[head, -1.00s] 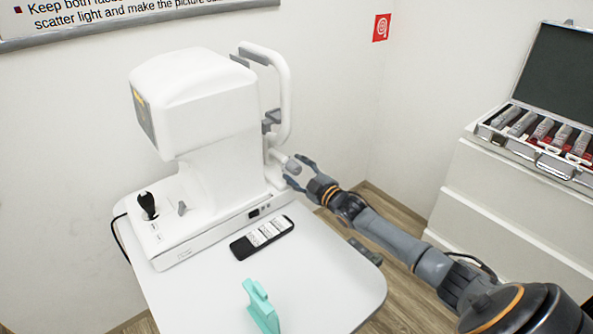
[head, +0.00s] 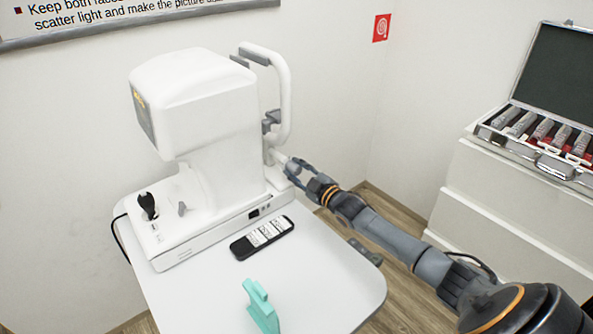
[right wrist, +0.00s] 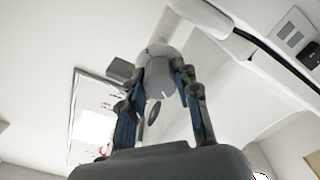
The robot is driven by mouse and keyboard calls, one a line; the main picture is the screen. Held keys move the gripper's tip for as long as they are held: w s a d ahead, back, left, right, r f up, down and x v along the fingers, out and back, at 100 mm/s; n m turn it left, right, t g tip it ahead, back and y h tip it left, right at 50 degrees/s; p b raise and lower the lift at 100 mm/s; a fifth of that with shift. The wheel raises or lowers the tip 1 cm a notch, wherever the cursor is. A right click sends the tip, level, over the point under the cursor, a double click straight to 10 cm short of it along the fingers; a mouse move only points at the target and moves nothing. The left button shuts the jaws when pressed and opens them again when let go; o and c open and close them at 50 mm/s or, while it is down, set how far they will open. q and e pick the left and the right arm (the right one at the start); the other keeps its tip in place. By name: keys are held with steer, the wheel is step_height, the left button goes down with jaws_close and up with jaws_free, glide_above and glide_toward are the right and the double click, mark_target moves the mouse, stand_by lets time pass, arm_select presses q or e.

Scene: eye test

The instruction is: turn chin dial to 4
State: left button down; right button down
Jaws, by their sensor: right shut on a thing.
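The white eye-test machine (head: 200,105) stands on the table, with its chin-rest frame (head: 284,95) on its right side. The chin dial (right wrist: 160,76) is a grey round knob with a small pale mark on its face, seen in the right wrist view. My right gripper (head: 290,167) is shut on this dial, one finger on each side of it. In the head view the gripper covers most of the dial, and only its pale shaft (head: 277,156) shows. The number the dial stands at cannot be read. My left gripper is not in view.
A black remote (head: 262,238) and a teal holder (head: 261,306) are on the white table (head: 335,280). A joystick (head: 147,206) is on the machine's base. An open lens case (head: 540,150) rests on white drawers (head: 500,200) at the right.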

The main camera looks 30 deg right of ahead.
steer(key=m, duration=0.5)
steer(key=shift+m, duration=0.4)
steer(key=m, duration=0.5)
steer(key=m+b, duration=0.2)
steer(key=m, duration=0.4)
steer(key=shift+f, duration=0.1)
steer(key=m+b, duration=0.1)
steer(key=m, duration=0.4)
steer(key=shift+b, duration=0.4)
steer(key=c, duration=1)
jaws_free()
steer(key=shift+s, duration=0.1)
